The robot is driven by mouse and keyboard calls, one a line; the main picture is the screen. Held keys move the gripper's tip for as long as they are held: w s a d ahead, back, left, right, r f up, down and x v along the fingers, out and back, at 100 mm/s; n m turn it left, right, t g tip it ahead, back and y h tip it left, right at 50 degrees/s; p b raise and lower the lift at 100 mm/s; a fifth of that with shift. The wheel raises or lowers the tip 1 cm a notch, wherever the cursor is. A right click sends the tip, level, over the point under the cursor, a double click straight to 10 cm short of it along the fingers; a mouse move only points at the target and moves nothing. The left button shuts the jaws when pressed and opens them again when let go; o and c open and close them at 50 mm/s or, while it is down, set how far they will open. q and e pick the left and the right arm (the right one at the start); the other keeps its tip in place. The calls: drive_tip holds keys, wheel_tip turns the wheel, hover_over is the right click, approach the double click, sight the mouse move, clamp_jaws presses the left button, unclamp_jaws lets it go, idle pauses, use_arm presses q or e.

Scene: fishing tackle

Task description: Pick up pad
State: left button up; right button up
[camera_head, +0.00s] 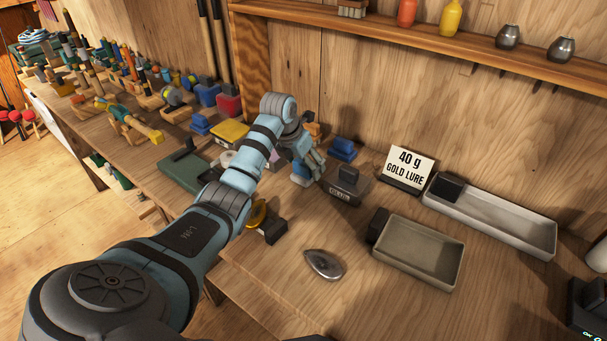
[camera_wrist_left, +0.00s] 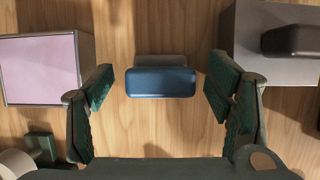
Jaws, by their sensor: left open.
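In the left wrist view the blue pad (camera_wrist_left: 160,83) lies ahead, centred between the fingers, with bare wood on either side. My right gripper is not in view.
A grey labelled block (camera_head: 345,187) with a dark knob sits close right of the gripper. A pink-topped box (camera_wrist_left: 40,69) is on its left in the wrist view. A card (camera_head: 407,168), grey tray (camera_head: 418,283), pale tray (camera_head: 500,236) and silver lure (camera_head: 324,264) lie rightward.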

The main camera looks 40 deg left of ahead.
use_arm(q)
drive_tip(key=c, duration=1.3)
wheel_tip(320, 180, up, 20)
drive_tip(key=p, duration=0.3)
